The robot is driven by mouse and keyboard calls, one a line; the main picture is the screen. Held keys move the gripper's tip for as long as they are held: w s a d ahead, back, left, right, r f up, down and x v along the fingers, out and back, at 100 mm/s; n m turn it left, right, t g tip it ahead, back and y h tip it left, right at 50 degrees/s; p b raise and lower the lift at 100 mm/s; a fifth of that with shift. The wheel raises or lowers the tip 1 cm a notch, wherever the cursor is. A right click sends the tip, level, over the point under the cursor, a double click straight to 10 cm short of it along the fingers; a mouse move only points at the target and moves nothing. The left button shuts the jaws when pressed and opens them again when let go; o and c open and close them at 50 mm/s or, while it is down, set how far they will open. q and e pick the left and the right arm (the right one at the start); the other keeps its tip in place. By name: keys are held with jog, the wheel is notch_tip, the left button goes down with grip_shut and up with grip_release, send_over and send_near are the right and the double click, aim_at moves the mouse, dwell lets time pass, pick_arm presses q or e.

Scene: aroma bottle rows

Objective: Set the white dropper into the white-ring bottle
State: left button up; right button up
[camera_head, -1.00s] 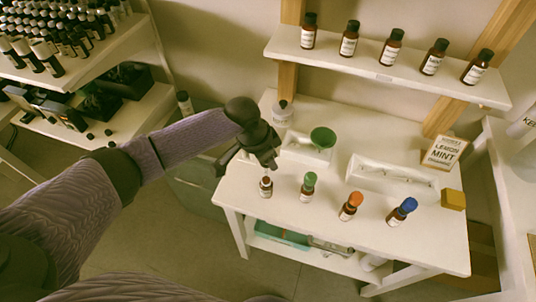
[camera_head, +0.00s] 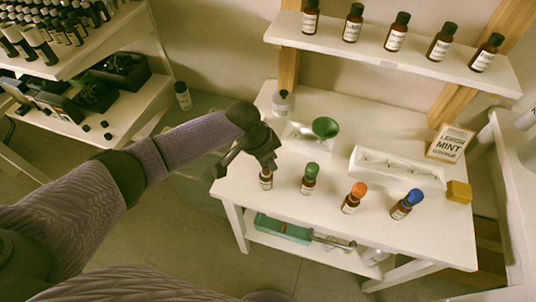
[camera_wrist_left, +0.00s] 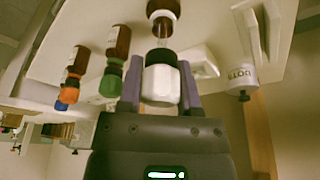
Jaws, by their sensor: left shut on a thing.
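The white-ring bottle (camera_head: 266,182), brown with a pale label, stands at the left end of the row on the white table. My left gripper (camera_head: 264,163) is directly above it and hides its top. In the left wrist view my left gripper (camera_wrist_left: 161,92) is shut on the white dropper (camera_wrist_left: 161,84). The dropper's glass tube (camera_wrist_left: 163,42) points at the neck of the white-ring bottle (camera_wrist_left: 164,8). The tube's end meets the neck in the picture; I cannot tell how far inside it is. My right gripper is not in view.
Bottles with green (camera_head: 310,178), orange (camera_head: 354,198) and blue (camera_head: 406,204) caps stand to the right. A yellow block (camera_head: 459,192) lies at the right.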

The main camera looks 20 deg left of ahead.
pick_arm(q)
jog(key=shift+f+b, duration=0.95)
jog(key=shift+f, duration=0.5)
jog(key=o, duration=0.8)
jog(key=shift+c, duration=0.2)
notch_tip(320, 180, up, 8)
jog(key=p, duration=0.7)
jog(key=shift+f, duration=0.4)
